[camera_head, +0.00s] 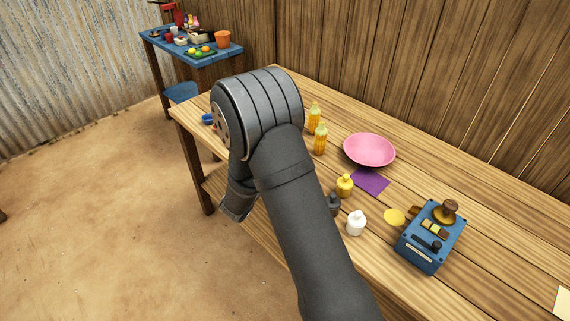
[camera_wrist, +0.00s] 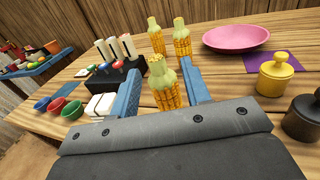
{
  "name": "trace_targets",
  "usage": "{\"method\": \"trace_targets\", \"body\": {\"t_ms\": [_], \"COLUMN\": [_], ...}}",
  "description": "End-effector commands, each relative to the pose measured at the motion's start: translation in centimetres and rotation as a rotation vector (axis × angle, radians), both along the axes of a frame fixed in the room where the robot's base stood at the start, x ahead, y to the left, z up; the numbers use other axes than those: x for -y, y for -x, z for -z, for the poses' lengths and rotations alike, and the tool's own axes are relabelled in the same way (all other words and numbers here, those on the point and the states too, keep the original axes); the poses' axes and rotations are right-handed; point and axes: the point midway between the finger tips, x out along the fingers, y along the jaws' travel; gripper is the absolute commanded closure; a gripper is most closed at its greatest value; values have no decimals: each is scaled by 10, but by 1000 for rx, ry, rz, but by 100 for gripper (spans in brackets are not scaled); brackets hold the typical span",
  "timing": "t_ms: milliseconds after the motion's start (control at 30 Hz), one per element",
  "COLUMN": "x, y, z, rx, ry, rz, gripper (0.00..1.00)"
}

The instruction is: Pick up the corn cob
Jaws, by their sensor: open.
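A yellow corn cob (camera_wrist: 163,88) with a pale green top stands upright in the wrist view, seen in the gap between my two blue fingers. My gripper (camera_wrist: 160,68) is open; I cannot tell whether either finger touches the cob. Two similar cobs stand just behind it, one at left (camera_wrist: 157,38) and one at right (camera_wrist: 182,40). In the head view two cobs stand on the table, the farther one (camera_head: 313,120) and the nearer one (camera_head: 320,140); my arm hides the cob at my gripper and my fingertips.
A pink bowl (camera_wrist: 236,38) and a purple mat (camera_wrist: 272,62) lie right of the cobs. Yellow (camera_wrist: 274,76) and dark (camera_wrist: 303,118) pots stand close on the right. A black holder (camera_wrist: 108,80), white blocks (camera_wrist: 101,106) and small coloured bowls (camera_wrist: 66,104) stand left. A blue device (camera_head: 430,238) is farther right.

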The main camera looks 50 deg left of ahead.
Motion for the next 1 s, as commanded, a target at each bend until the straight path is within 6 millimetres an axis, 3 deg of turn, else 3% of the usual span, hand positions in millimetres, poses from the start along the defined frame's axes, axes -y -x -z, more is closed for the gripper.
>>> {"method": "trace_targets", "body": {"t_ms": [500,767,1000], "x": [-22,-23,-23], "y": [-51,-54,-54], "z": [6,5,5], "rx": [-1,-1,-1], "ry": [0,1,0], "rz": [1,0,0], "gripper": [57,57,100]}}
